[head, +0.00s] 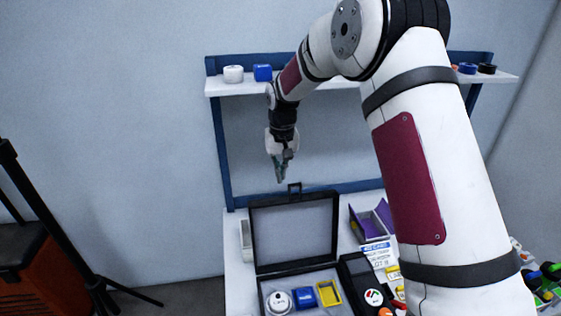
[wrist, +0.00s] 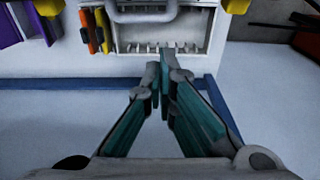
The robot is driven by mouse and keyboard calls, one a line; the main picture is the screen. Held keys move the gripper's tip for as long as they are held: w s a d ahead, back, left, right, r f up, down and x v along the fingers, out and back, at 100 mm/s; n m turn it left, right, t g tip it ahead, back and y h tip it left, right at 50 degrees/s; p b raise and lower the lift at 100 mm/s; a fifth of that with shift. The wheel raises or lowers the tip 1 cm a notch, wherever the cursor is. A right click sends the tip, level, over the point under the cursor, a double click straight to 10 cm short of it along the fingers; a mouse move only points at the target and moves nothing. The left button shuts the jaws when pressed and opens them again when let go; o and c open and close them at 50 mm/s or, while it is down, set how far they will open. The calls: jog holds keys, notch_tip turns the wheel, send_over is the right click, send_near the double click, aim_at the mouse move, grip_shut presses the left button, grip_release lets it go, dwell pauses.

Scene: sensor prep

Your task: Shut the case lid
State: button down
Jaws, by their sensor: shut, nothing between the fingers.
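The case (head: 262,290) sits on the bench with its lid (head: 293,231) open and standing up. The lid has a black frame, a grey panel and a small black latch on its top edge. The case holds a white round part (head: 279,301), a blue block (head: 304,297) and a yellow frame (head: 328,293). My gripper (head: 280,181) points down above the lid's top edge, apart from it, shut and empty. In the wrist view its teal fingers (wrist: 160,75) meet at the tips. I cannot clearly make out the lid in the wrist view.
A purple holder (head: 372,220) and a printed card (head: 378,256) lie right of the lid. A white box (head: 245,240) stands left of it. A shelf (head: 300,87) behind carries small parts. A pale slotted rack (wrist: 160,38) shows beyond my fingertips. My arm hides the bench's right side.

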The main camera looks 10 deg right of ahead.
jog(key=shift+s+f+p, duration=0.25)
jog(key=shift+s+f, duration=0.35)
jog(key=shift+s, duration=0.35)
jog(key=shift+s+f+p, duration=0.25)
jog(key=shift+s+f, duration=0.35)
jog(key=shift+s, duration=0.3)
jog(key=shift+s, duration=0.1)
